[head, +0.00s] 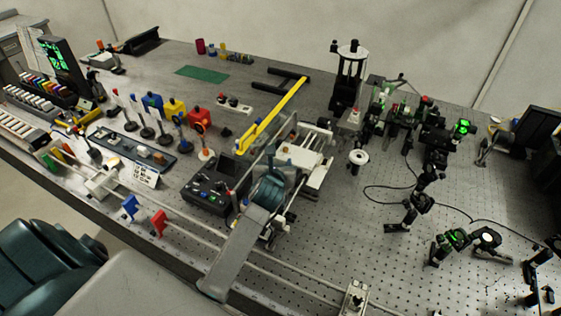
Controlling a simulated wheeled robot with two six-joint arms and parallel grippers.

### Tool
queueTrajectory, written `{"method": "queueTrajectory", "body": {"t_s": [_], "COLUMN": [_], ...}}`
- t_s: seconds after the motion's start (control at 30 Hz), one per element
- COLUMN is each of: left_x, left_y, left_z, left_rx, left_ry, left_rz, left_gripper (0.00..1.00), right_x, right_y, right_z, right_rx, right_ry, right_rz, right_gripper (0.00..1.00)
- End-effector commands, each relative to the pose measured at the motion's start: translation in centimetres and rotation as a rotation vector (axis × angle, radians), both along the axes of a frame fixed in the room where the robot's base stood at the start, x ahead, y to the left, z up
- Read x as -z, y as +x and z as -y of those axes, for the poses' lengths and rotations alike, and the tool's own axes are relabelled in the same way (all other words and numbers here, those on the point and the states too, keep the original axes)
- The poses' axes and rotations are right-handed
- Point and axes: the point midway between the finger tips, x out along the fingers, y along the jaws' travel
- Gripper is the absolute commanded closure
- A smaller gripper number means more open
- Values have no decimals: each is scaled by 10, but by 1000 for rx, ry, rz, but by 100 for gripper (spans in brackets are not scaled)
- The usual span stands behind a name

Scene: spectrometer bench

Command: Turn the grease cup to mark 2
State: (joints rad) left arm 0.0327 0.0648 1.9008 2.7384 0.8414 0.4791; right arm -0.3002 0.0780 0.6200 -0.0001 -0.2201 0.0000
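I cannot pick out the grease cup or its marks with certainty at this size. A small round white-topped fitting (358,157) stands on the bench right of centre, and a grey cup-like part with a red tip (354,116) sits just above it, beside a tall black-and-white column (348,70). My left arm reaches up from the bottom middle. Its gripper (287,152) is around the white slotted assembly (316,160) at mid-bench, left of the round fitting. Its fingertips blend with that assembly, so their opening is unclear. My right gripper does not show.
A yellow bar (272,117) lies behind my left gripper. A black control box (208,188) stands left of it. A long rail (190,232) runs along the front edge. Optics with green lights (452,240) and loose cables occupy the right. Perforated bench (340,235) is bare right of my arm.

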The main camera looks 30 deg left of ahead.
Motion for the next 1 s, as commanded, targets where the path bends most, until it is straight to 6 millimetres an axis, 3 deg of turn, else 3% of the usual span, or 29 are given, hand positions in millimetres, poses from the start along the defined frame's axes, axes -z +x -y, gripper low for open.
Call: {"method": "queueTrajectory", "body": {"t_s": [0.17, 0.4, 0.57, 0.73, 1.0], "left_x": [4, 2, -2, 4, 23], "left_y": [10, 22, 25, 35, 69], "left_z": [9, 36, 47, 38, 3], "left_rx": [-139, -368, -431, -439, -439], "left_ry": [-19, -15, -2, 4, 5], "left_rz": [-22, -18, -1, 4, 2], "left_gripper": [61, 61, 61, 61, 61], "right_x": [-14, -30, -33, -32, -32], "right_y": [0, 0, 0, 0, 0], "right_z": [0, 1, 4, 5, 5], "right_rx": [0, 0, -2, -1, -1], "right_ry": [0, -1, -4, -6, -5], "right_rz": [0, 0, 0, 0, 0], "right_gripper": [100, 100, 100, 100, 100]}}
